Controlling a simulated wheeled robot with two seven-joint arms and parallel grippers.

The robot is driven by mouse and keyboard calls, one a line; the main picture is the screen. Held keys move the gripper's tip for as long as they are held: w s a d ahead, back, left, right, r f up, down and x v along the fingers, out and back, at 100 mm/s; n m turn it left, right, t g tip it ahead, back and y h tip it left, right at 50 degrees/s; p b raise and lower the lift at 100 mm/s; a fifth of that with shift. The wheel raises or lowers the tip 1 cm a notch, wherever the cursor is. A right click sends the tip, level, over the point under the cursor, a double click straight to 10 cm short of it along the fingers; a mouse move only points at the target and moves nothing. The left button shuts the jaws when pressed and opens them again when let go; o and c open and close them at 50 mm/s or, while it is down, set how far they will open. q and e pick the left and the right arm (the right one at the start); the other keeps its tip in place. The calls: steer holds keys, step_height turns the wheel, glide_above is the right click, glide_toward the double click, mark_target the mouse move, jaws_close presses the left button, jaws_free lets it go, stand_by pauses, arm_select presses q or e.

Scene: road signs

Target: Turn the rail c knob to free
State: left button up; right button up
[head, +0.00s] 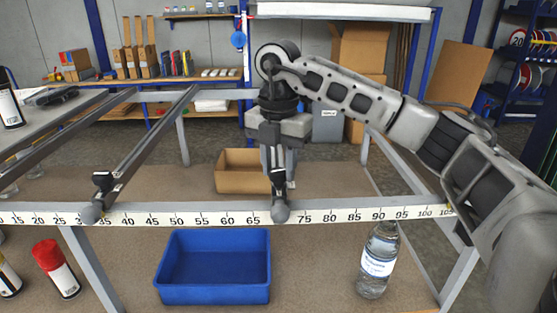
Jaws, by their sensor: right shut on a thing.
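My right gripper (277,172) points down at the front bar of the metal frame, near the 70 mark of the white ruler strip (230,218). It is shut on the knob there, the dark grey round-ended knob (280,212) that shows below the fingers. The rail behind this knob is mostly hidden by my gripper and wrist. A similar knob (92,214) with a black clamp sits near the 35 mark, at the front end of a dark rail (150,145). I see no readable rail letters. My left gripper is not in view.
Below the frame stand an empty blue bin (213,295), a water bottle (378,262) and a red-capped spray can (57,268). A cardboard box (232,180) stands behind the front bar. A workbench (150,83) and shelving line the back.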

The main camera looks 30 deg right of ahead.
steer(key=n+p, duration=0.1)
steer(key=n, duration=0.2)
steer(key=shift+r, duration=0.1)
steer(key=n, duration=0.2)
steer(key=shift+n+p, duration=0.3)
steer(key=shift+p, duration=0.05)
steer(key=shift+n, duration=0.9)
steer(key=n+p, duration=0.1)
steer(key=n, duration=0.3)
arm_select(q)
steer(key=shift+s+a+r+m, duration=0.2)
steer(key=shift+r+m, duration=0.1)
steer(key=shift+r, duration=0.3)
arm_select(e)
steer(key=shift+n, duration=1.6)
steer(key=o, duration=1)
